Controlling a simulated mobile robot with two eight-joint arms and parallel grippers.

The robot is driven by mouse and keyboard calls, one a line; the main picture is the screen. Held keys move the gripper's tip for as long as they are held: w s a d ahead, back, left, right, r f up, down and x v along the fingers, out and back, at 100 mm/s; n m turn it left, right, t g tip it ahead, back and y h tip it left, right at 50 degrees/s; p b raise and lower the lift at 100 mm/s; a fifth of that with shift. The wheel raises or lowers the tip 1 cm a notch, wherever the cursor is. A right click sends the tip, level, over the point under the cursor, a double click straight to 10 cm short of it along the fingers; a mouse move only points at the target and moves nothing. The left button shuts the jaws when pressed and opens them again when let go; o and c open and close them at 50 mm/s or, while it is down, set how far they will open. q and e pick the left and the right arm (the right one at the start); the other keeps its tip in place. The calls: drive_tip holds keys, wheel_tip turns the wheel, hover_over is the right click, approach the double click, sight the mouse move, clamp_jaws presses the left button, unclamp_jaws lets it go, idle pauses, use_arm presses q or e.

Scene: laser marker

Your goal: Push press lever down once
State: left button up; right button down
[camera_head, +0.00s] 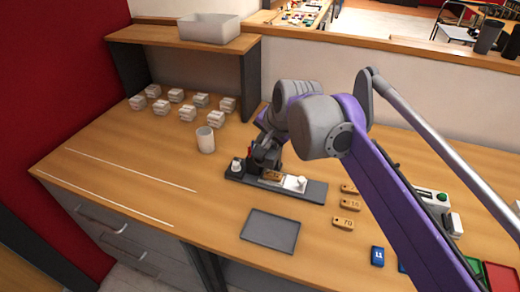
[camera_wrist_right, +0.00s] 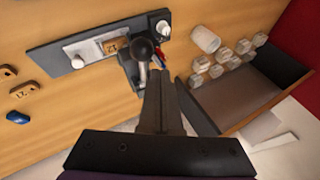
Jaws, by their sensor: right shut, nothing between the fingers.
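The press lever shows in the right wrist view as a black round knob (camera_wrist_right: 142,48) on a pale metal shaft. It stands over a dark base plate (camera_wrist_right: 52,57), which also shows in the head view (camera_head: 312,194). A wooden tag (camera_wrist_right: 112,46) with digits sits on the plate beside the knob, between white knobs. My right gripper (camera_wrist_right: 158,76) is shut and empty, its fingertips close beside the lever shaft, just below the knob in the picture. I cannot tell whether they touch. In the head view my right arm hides most of the lever. My left gripper is not in view.
A grey tray (camera_head: 270,231) lies in front of the plate. Wooden tags (camera_head: 348,206) and a blue tag (camera_head: 377,256) lie to the right. A white cup (camera_head: 205,140) and several white boxes (camera_head: 160,107) stand at the back left, by a shelf (camera_head: 165,37). The left front table is mostly clear.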

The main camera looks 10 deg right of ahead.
drive_tip(key=r+p, duration=0.2)
drive_tip(key=r, duration=0.1)
drive_tip(key=w+r+p, duration=0.1)
drive_tip(key=p, duration=0.1)
drive_tip(key=shift+d+r, duration=0.35)
drive_tip(key=shift+r, duration=0.05)
idle(0.7)
drive_tip(key=s+d+f+n+p, duration=0.1)
drive_tip(key=s+f+n, duration=0.2)
drive_tip(key=s+f, duration=0.4)
drive_tip(key=s+d+f+n+g+h+p, duration=0.1)
drive_tip(key=s+f+n, duration=0.2)
drive_tip(key=s+f, duration=0.4)
drive_tip(key=s+f+n+p, duration=0.1)
drive_tip(key=s+f+n, duration=0.2)
drive_tip(key=s+f, duration=0.4)
drive_tip(key=shift+s+d+h, duration=0.15)
drive_tip(key=shift+s+d, duration=0.05)
drive_tip(key=shift+s, duration=1.2)
drive_tip(key=shift+s+d+h, duration=0.15)
drive_tip(key=shift+s+d, duration=0.05)
drive_tip(key=shift+s, duration=1.15)
